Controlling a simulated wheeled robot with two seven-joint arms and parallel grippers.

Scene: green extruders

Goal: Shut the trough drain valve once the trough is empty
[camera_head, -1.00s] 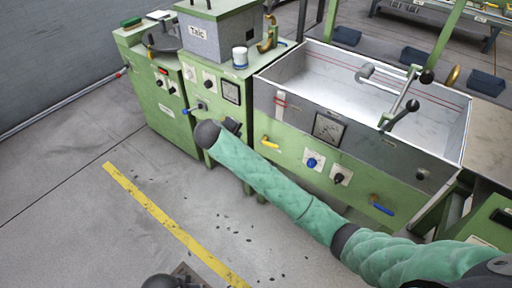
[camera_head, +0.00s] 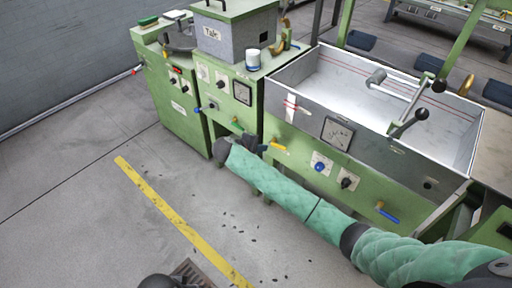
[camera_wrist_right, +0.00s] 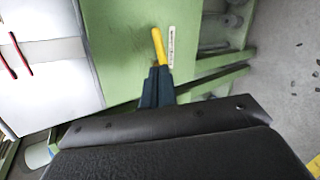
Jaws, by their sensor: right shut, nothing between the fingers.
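The grey metal trough (camera_head: 340,85) stands in the green machine at right in the head view. Its inside looks pale and bare, with no clear liquid surface showing. A yellow valve handle (camera_head: 279,147) is on the green front below the trough's left end, and a blue valve handle (camera_head: 388,215) is farther right. In the wrist view the yellow handle (camera_wrist_right: 159,45) stands beside a small label too small to read. My right gripper (camera_head: 262,148) is shut and empty, its tips (camera_wrist_right: 160,72) at the yellow handle's near end; contact cannot be told.
A crank with black knobs (camera_head: 409,122) rises over the trough's front wall. A dial (camera_head: 337,133) and knobs (camera_head: 320,166) are on the front. A grey box marked Talc (camera_head: 236,45) and a white cup (camera_head: 253,60) stand left. Floor in front is open.

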